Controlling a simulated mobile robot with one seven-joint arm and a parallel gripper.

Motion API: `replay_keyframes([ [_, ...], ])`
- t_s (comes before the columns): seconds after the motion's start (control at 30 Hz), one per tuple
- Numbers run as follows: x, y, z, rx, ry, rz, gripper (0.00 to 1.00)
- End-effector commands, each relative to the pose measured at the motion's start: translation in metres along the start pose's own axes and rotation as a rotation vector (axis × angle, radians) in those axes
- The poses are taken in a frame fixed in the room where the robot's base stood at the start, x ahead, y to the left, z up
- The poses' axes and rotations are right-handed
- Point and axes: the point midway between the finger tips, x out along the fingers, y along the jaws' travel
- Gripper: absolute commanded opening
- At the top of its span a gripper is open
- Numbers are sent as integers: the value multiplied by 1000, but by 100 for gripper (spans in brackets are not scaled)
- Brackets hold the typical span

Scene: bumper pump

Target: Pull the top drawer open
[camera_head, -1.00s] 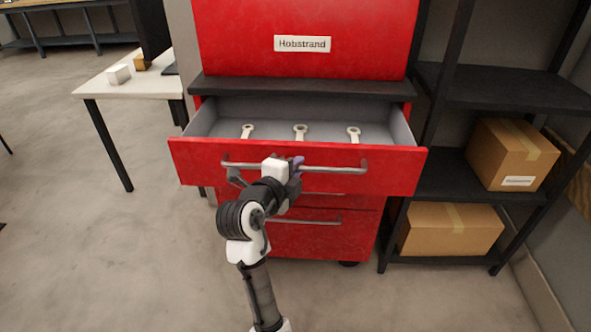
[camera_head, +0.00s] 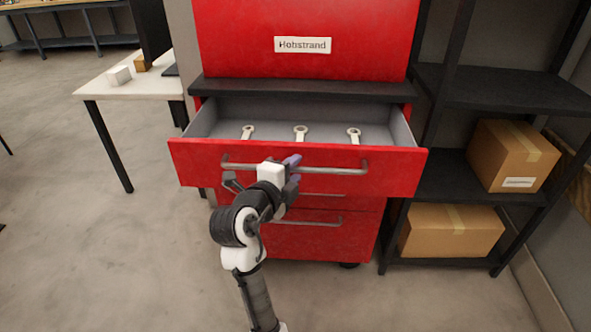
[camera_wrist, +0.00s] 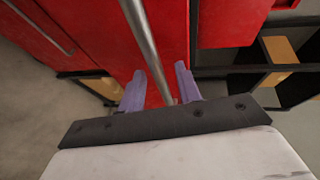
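The top drawer (camera_head: 210,166) of the red cabinet is pulled well out and shows its grey inside. Three light wrenches (camera_head: 301,133) lie in it. Its long metal handle (camera_head: 338,168) runs across the red front; it also shows in the wrist view as a bar (camera_wrist: 141,35). My gripper (camera_head: 293,166) is in front of the handle, near its middle. In the wrist view my gripper's two purple fingers (camera_wrist: 160,88) are spread apart. The bar passes between them in the picture, with gaps at both sides. The depth between bar and fingertips is hard to tell.
Lower drawers with a handle (camera_head: 305,222) are shut beneath. A black shelf (camera_head: 470,185) with cardboard boxes (camera_head: 512,155) stands at the right. A white table (camera_head: 130,88) stands at the left. The floor (camera_head: 110,260) at the left front is clear.

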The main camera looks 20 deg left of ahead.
Motion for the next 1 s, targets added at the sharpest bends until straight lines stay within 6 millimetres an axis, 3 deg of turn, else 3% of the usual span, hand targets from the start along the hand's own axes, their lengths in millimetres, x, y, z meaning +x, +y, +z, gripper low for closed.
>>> replay_keyframes([
  [0.3,-72,2,1,3,-6,-1,34],
  [0.5,-107,1,1,2,-4,-1,34],
  [0.7,-122,1,0,1,-2,1,34],
  [1.0,-123,0,0,1,0,1,34],
])
